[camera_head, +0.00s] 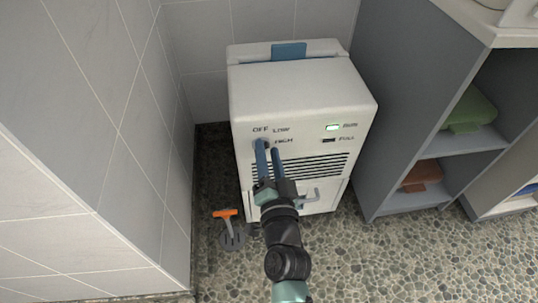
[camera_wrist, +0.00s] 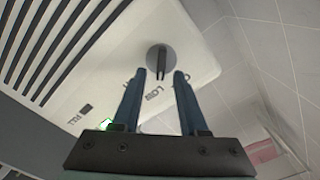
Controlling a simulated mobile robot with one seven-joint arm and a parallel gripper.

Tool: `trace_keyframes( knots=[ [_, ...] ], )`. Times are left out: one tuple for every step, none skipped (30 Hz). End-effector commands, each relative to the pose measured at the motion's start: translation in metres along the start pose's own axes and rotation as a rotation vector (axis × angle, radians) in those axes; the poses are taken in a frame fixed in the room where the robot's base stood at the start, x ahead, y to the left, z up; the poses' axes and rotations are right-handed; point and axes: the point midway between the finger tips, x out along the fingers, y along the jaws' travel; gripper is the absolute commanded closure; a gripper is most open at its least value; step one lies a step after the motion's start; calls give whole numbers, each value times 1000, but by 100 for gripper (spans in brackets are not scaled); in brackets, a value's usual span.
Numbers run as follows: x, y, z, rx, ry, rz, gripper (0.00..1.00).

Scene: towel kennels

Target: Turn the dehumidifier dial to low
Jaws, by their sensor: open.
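The dehumidifier (camera_head: 300,90) is a white box standing on the pebbled floor, with OFF, LOW and HIGH printed on its front. Its dial (camera_wrist: 160,53) is a round grey disc with a dark fin in the wrist view. The fin points toward the LOW lettering (camera_wrist: 153,92). In the head view my fingers mostly hide the dial. My gripper (camera_head: 268,147) is open in front of it; it also shows in the wrist view (camera_wrist: 158,75), with one blue finger on each side of the fin's lower end. I see no clear contact. The RUN lamp (camera_head: 332,128) glows green.
A tiled wall (camera_head: 130,120) stands close on the left, and a grey shelf unit (camera_head: 400,110) with folded green (camera_head: 468,110) and brown (camera_head: 422,175) cloths on the right. An orange-handled tool (camera_head: 226,215) and a floor drain (camera_head: 232,238) are at the lower left.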

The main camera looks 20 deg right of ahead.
Motion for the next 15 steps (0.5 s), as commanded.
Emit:
trace_keyframes(
  knots=[
    [-1,0,0,0,0,0,57],
    [-2,0,0,0,0,0,57],
    [-4,0,0,0,-1,0,57],
    [-7,0,1,0,-2,1,57],
    [-10,0,1,0,-2,1,57],
    [-15,0,1,0,-2,0,57],
    [-19,0,2,1,-3,1,57],
    [-24,0,1,1,-3,1,57],
    [-31,0,1,0,-4,1,57],
    [-36,0,2,0,-4,1,57],
    [-42,0,2,0,-5,1,57],
    [-50,0,1,-1,-4,1,57],
    [-56,0,1,-2,-5,1,57],
    [-61,0,2,-1,-6,1,57],
    [-69,0,2,-1,-5,1,57]
  ],
)
